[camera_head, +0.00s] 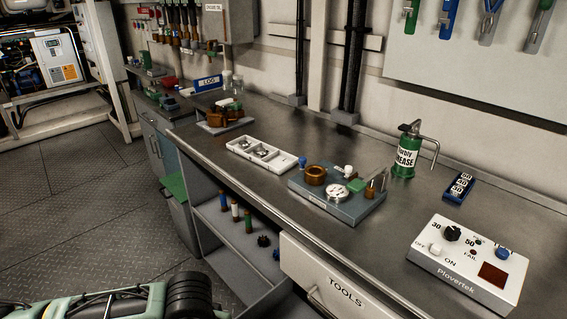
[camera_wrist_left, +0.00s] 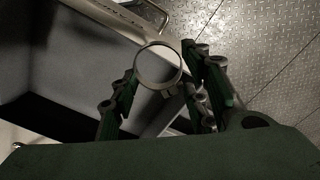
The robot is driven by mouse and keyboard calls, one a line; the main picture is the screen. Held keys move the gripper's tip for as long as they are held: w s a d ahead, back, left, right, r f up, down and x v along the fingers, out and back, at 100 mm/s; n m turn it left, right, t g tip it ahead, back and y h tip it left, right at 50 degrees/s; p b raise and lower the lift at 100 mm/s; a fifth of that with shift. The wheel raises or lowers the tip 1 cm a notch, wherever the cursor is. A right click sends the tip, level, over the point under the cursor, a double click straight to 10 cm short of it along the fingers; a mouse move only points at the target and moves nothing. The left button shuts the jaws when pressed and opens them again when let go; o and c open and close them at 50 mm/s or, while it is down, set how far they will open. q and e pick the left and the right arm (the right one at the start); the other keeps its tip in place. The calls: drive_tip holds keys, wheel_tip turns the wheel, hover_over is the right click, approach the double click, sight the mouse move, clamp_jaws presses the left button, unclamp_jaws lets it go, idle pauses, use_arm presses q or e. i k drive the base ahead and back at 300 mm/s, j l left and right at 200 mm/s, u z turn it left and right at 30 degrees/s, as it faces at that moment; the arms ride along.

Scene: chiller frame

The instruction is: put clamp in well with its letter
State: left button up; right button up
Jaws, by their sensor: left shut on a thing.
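The clamp (camera_wrist_left: 158,89) is a thin, pale metal ring with a small screw block at its lower right. It shows in the left wrist view, between the green-padded fingers of my left gripper (camera_wrist_left: 160,64), which is shut on it. No letter is legible on it. In the head view only part of my arm shows at the lower left; the gripper and clamp are not visible there. A white tray (camera_head: 236,147) with several wells lies on the bench. Small metal pieces sit in some wells; no letters can be read. My right gripper is not in view.
Right of the tray, a grey fixture (camera_head: 347,211) holds brass and white parts. A green grease can (camera_head: 406,157) and a white control box (camera_head: 466,270) stand farther right. Below the bench edge are an open shelf (camera_head: 215,222) with bottles and a TOOLS drawer (camera_head: 345,295).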

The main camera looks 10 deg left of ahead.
sight(279, 163)
drive_tip(key=j+z, duration=0.15)
drive_tip(key=z, duration=0.35)
drive_tip(key=j+z, duration=0.2)
drive_tip(key=z, duration=0.3)
drive_tip(key=j+z, duration=0.2)
drive_tip(key=z, duration=0.25)
drive_tip(key=j+z, duration=0.15)
drive_tip(key=j, duration=0.25)
drive_tip(key=k+j+z, duration=0.15)
drive_tip(key=j, duration=0.25)
drive_tip(key=k+j+z, duration=0.1)
drive_tip(key=j, duration=0.25)
drive_tip(key=k+j+z, duration=0.15)
drive_tip(key=j, duration=0.25)
drive_tip(key=k+j+z, duration=0.15)
drive_tip(key=j, duration=0.2)
drive_tip(key=k+j+z, duration=0.15)
drive_tip(key=j, duration=0.2)
